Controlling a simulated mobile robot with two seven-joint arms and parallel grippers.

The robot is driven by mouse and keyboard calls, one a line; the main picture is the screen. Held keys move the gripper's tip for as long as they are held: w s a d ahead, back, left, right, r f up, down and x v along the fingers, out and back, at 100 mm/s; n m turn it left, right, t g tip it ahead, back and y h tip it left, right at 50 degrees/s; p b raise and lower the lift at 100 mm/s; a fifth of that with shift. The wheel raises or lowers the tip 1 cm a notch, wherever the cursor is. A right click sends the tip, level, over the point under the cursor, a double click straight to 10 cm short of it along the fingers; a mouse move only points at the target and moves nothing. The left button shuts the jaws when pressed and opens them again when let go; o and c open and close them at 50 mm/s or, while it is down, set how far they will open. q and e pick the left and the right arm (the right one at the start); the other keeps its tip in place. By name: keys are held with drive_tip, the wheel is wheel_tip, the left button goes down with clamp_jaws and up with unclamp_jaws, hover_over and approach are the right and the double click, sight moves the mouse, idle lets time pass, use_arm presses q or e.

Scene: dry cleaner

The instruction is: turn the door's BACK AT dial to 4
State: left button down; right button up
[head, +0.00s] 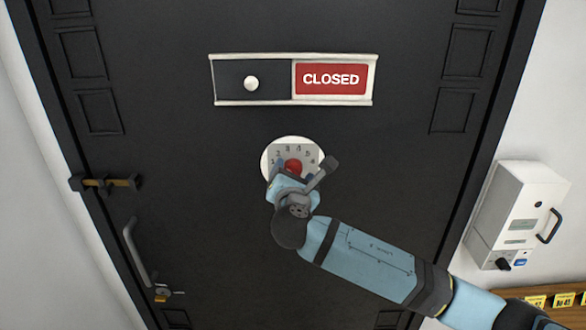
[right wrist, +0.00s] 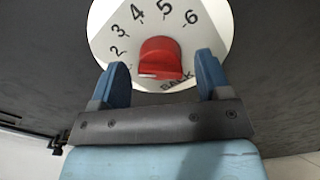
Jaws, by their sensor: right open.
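The BACK AT dial (head: 275,150) is a round white plate on the black door, with numerals in an arc and a red knob (head: 293,166) at its middle. In the right wrist view the red knob (right wrist: 160,55) stands between the two blue fingers, with a gap on each side. A white mark shows low on the knob, towards its left; I cannot tell for sure which numeral it points to. Numerals 2 to 6 read clearly around it on the plate (right wrist: 180,35). My right gripper (right wrist: 162,72) is open at the dial. My left gripper is out of view.
A sliding sign (head: 331,79) reading CLOSED is above the dial. A white wall box (head: 515,215) and a wooden shelf with yellow tags (head: 564,300) are at the right.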

drive_tip(key=shift+w+f, duration=0.1)
drive_tip(key=shift+w, duration=0.35)
drive_tip(key=c, duration=0.9)
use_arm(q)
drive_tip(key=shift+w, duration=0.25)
